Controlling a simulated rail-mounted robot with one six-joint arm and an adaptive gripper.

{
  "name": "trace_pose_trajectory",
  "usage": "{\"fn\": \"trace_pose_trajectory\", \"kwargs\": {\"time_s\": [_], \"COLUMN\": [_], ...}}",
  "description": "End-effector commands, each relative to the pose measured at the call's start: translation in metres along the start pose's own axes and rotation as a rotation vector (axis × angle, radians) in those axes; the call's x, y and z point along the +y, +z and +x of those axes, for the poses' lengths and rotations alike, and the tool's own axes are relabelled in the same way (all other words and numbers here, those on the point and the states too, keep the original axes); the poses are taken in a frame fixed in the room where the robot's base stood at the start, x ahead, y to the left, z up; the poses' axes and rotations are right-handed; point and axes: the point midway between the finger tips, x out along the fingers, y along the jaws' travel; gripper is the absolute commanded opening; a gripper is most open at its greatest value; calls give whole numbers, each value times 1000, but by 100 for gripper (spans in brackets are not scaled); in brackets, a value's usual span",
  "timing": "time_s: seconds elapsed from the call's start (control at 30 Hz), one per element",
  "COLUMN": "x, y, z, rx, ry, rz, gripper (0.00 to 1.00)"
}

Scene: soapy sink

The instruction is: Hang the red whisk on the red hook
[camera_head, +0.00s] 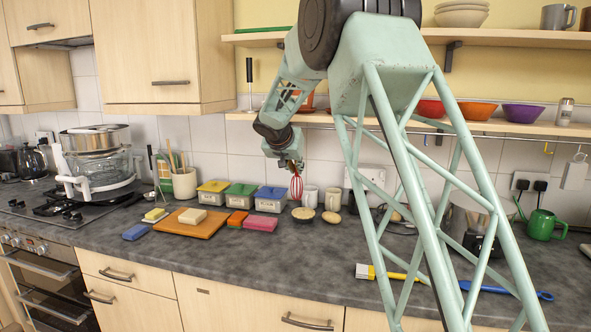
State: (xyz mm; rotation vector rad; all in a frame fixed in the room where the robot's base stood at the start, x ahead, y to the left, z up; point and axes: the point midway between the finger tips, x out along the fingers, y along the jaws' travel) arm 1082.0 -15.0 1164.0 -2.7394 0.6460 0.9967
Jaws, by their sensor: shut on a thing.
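The red whisk (296,188) hangs head down below my gripper (291,166), above the counter in the middle of the view. My gripper is shut on the upper part of the whisk, which is mostly hidden by the fingers. A thin rail (510,134) runs under the lower shelf on the back wall, with a few small hooks on it. I cannot make out a red hook. Part of the rail is hidden behind my arm.
An orange board (190,223) lies to the left. The lower shelf (500,124) carries several bowls.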

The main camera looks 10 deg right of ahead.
Motion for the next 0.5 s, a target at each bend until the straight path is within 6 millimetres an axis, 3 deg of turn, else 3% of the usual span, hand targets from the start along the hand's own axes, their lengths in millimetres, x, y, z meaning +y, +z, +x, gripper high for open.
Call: {"fn": "trace_pose_trajectory", "kwargs": {"time_s": [0.2, 0.5], "x": [0, 0], "y": [0, 0], "z": [0, 0], "rx": [0, 0], "ry": [0, 0], "rz": [0, 0], "gripper": [26, 26]}}
